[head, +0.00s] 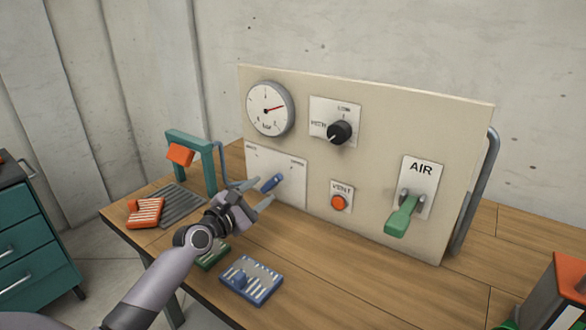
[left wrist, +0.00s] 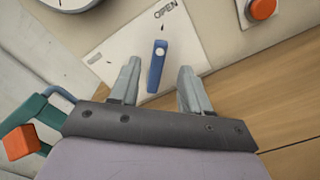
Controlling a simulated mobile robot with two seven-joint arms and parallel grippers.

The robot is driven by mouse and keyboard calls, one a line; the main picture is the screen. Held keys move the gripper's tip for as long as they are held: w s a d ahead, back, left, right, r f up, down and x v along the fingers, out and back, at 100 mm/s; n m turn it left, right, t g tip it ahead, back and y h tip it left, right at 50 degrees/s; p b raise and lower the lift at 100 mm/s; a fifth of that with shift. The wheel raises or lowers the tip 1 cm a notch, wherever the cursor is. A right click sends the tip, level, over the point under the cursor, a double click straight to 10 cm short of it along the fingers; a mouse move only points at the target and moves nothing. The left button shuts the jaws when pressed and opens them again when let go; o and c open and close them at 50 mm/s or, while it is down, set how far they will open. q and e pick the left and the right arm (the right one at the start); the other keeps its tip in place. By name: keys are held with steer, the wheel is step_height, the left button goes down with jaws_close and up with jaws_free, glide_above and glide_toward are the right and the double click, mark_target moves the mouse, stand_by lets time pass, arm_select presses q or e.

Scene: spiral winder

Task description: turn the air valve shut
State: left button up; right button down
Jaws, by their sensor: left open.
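A blue valve handle (head: 272,183) sits on a white plate (head: 292,184) low on the left of the panel. It leans up and to the right in the head view. In the left wrist view the blue handle (left wrist: 156,65) lies below the word OPEN; a second label to the left is too small to read. My left gripper (head: 265,190) is open, and its fingertips (left wrist: 160,66) appear on either side of the handle with gaps. A green lever (head: 402,218) under the word AIR points down at the panel's right. My right gripper is out of view.
The upright panel (head: 385,125) also carries a gauge (head: 268,108), a black knob (head: 340,131) and an orange VENT button (head: 338,202). A teal frame (head: 192,139) stands left of my gripper. A blue rack (head: 251,281) lies on the wooden bench (head: 345,285).

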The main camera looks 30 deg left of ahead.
mark_target(276, 180)
arm_select(q)
steer(key=shift+w+d+r, duration=0.1)
steer(key=shift+w, duration=1)
steer(key=shift+w+d+b, duration=0.15)
steer(key=shift+w+b, duration=0.15)
steer(key=shift+w, duration=1.05)
steer(key=shift+w+d+b, duration=0.1)
steer(key=shift+w+b, duration=0.15)
steer(key=shift+w, duration=1.1)
jaws_close()
